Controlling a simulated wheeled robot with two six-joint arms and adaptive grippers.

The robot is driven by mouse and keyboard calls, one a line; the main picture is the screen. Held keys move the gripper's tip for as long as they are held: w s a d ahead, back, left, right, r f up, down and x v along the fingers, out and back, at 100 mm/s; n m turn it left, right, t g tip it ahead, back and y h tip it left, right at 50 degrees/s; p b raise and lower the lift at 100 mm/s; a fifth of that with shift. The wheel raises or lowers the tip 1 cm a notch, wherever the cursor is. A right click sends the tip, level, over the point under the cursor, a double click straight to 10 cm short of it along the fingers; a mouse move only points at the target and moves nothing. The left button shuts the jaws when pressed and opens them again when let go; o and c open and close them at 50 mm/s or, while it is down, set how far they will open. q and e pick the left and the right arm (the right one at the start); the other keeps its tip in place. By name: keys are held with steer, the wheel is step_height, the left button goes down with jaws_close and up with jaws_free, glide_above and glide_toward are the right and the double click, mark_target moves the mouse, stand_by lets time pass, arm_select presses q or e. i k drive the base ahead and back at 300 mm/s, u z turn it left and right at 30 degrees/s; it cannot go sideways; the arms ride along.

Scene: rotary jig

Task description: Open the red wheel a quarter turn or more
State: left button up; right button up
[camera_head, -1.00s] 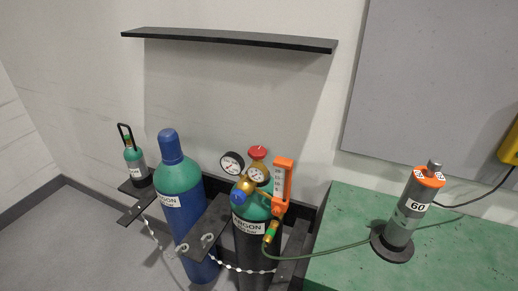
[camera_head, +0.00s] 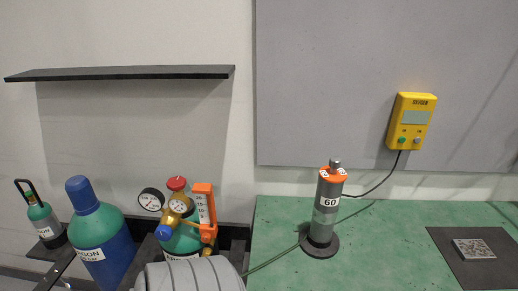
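The red wheel (camera_head: 177,183) is a small round knob on top of the brass regulator, above a green-topped gas cylinder (camera_head: 183,243). Two round gauges flank the brass body: one on the left (camera_head: 151,200) and one just below the wheel (camera_head: 180,204). A blue knob (camera_head: 164,232) sits low on the regulator's left. An orange flow meter (camera_head: 204,209) stands upright on its right. A grey ribbed rounded part hides the cylinder's lower body. Neither gripper's fingers show, and nothing is seen touching the wheel.
A blue cylinder (camera_head: 101,240) and a small green-and-grey cylinder (camera_head: 44,222) stand left. A black shelf (camera_head: 125,73) hangs above. On the green bench (camera_head: 385,235) stand a grey tube marked 60 (camera_head: 325,210) and a dark mat (camera_head: 440,243). A yellow box (camera_head: 411,121) is on the wall.

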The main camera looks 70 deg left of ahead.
mark_target(178, 183)
steer(key=z, duration=0.6)
steer(key=k, duration=1.25)
steer(key=u, duration=0.6)
